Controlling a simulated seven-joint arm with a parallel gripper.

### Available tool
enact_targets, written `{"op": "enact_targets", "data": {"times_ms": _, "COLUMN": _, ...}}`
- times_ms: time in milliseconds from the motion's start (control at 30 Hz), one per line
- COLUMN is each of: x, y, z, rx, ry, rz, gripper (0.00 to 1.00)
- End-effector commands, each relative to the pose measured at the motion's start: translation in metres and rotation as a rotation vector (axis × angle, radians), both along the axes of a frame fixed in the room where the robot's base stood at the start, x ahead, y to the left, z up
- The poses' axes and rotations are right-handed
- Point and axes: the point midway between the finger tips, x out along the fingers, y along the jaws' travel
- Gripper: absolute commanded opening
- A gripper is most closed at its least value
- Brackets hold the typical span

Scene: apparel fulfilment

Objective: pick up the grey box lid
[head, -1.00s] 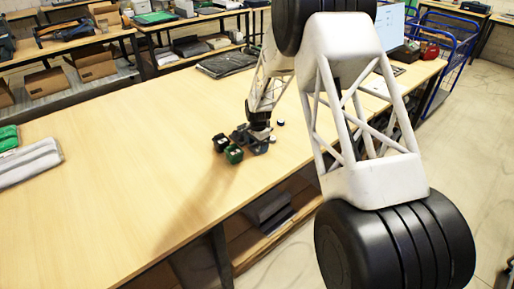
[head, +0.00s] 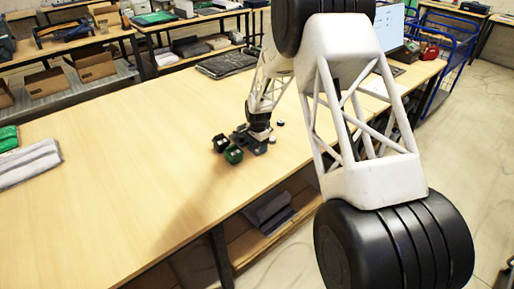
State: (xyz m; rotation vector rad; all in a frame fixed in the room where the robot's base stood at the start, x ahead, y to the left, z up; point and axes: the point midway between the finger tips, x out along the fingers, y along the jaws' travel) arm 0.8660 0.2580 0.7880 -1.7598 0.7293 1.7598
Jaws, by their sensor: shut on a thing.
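My gripper (head: 228,149) is low over the wooden table, near its front edge and left of my large arm link. It is small and dark in this view, with dark green parts at its end. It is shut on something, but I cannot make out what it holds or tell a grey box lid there. I cannot tell whether it touches the tabletop. Grey flat items (head: 268,212) lie on the shelf under the table; I cannot tell whether one is a lid.
The wooden table (head: 110,180) is mostly bare. Folded grey cloth (head: 30,163) and green cloth (head: 8,138) lie at its left edge. A dark flat package (head: 226,64) lies at the far edge. Small white round items (head: 279,124) are beside my wrist.

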Motion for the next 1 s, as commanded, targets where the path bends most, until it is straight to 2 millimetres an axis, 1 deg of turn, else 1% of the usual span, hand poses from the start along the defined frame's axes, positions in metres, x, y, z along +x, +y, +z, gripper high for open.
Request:
{"op": "enact_targets", "data": {"times_ms": 167, "x": 0.000, "y": 0.000, "z": 0.001, "rx": 0.000, "ry": 0.000, "rz": 0.000, "gripper": 0.43}}
{"op": "enact_targets", "data": {"times_ms": 367, "x": 0.000, "y": 0.000, "z": 0.009, "rx": 0.001, "ry": -0.001, "rz": 0.000, "gripper": 0.43}}
{"op": "enact_targets", "data": {"times_ms": 467, "x": 0.000, "y": 0.000, "z": 0.018, "rx": 0.001, "ry": -0.002, "rz": 0.000, "gripper": 0.43}}
{"op": "enact_targets", "data": {"times_ms": 600, "x": 0.001, "y": 0.000, "z": 0.037, "rx": 0.001, "ry": -0.002, "rz": 0.000, "gripper": 0.43}}
{"op": "enact_targets", "data": {"times_ms": 767, "x": -0.019, "y": -0.006, "z": 0.038, "rx": 0.000, "ry": 0.000, "rz": 0.000, "gripper": 0.43}}
{"op": "enact_targets", "data": {"times_ms": 1000, "x": -0.054, "y": -0.016, "z": 0.042, "rx": 0.000, "ry": 0.000, "rz": 0.000, "gripper": 0.43}}
